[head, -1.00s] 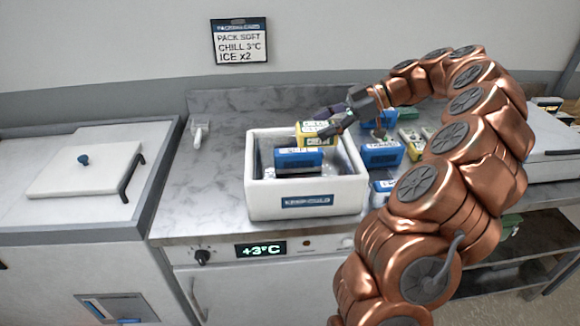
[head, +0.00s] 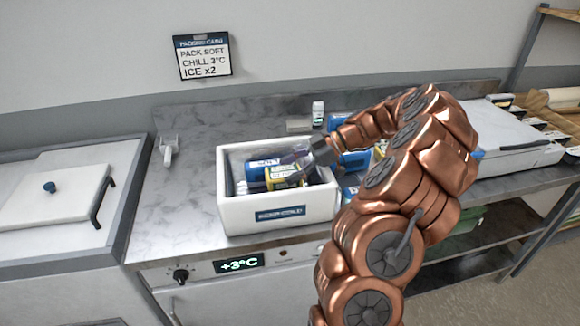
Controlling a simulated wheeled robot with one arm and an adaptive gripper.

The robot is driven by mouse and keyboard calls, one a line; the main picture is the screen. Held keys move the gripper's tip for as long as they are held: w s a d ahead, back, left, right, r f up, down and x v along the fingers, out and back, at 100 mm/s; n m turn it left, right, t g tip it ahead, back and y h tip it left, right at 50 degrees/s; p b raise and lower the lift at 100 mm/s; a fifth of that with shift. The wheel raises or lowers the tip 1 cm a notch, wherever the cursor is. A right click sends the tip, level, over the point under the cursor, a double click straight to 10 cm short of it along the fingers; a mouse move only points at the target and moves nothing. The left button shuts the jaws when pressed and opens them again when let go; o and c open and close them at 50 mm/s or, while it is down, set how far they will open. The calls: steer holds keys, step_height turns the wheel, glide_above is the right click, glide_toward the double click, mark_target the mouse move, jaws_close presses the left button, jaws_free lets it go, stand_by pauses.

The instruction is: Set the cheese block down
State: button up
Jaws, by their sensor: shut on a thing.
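The cheese block looks to be the yellow labelled block (head: 283,177), now within the opening of the white cool box (head: 232,206) marked "KEEP COLD". My gripper (head: 296,172) is shut on it from the right. The block sits beside and in front of a blue pack (head: 263,166) inside the box. Whether the block touches the box floor or the things under it cannot be told, as the front wall and my gripper hide its lower part.
My arm covers much of the counter right of the box, where blue packs (head: 354,160) partly show. A small white bottle (head: 318,113) stands behind. A scoop-like white tool (head: 169,148) lies at left. The counter (head: 165,200) left of the box is clear.

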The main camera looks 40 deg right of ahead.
steer(key=shift+f+b, duration=0.6)
steer(key=shift+b, duration=0.85)
steer(key=o, duration=1.3)
steer(key=shift+o, duration=0.2)
steer(key=shift+r, duration=0.15)
